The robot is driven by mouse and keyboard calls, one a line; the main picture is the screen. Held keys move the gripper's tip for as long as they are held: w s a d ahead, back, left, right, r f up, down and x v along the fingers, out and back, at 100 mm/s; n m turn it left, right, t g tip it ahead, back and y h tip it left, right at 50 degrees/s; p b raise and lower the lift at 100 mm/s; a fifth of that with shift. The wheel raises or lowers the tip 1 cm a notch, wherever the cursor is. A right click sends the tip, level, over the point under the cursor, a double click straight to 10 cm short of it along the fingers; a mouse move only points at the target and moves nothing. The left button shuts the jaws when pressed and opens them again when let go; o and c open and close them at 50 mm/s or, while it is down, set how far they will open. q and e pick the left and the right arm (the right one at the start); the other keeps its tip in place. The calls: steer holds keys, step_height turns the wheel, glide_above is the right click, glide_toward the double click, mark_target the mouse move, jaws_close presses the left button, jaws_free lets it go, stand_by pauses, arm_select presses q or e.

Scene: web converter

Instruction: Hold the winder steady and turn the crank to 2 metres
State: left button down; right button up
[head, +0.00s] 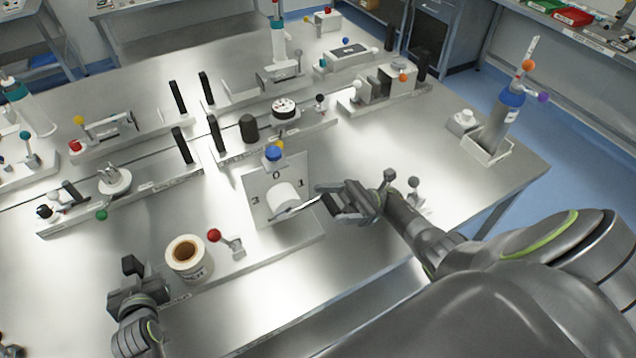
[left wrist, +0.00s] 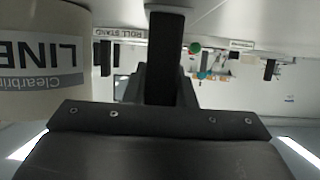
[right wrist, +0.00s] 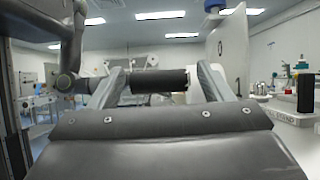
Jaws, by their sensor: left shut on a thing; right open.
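The winder has an upright pale dial plate (head: 262,212) with the digits 0, 1 and 3 and a white hub (head: 283,196). A thin crank arm (head: 298,207) reaches right from the hub towards my right gripper (head: 348,201). In the right wrist view the black crank grip (right wrist: 159,80) lies crosswise between the open fingers of my right gripper (right wrist: 158,90); contact cannot be told. My left gripper (head: 139,286) is shut on a black upright handle (left wrist: 166,55) at the left end of the winder's base, beside the label roll (head: 188,262).
A red-knobbed lever (head: 214,236) stands between the roll and the dial plate. A blue knob (head: 273,153) tops the plate. The bench right of the winder is mostly clear.

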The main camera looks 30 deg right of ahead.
steer(key=shift+s+r, duration=0.15)
steer(key=shift+r, duration=4.6)
steer(key=shift+c, duration=0.4)
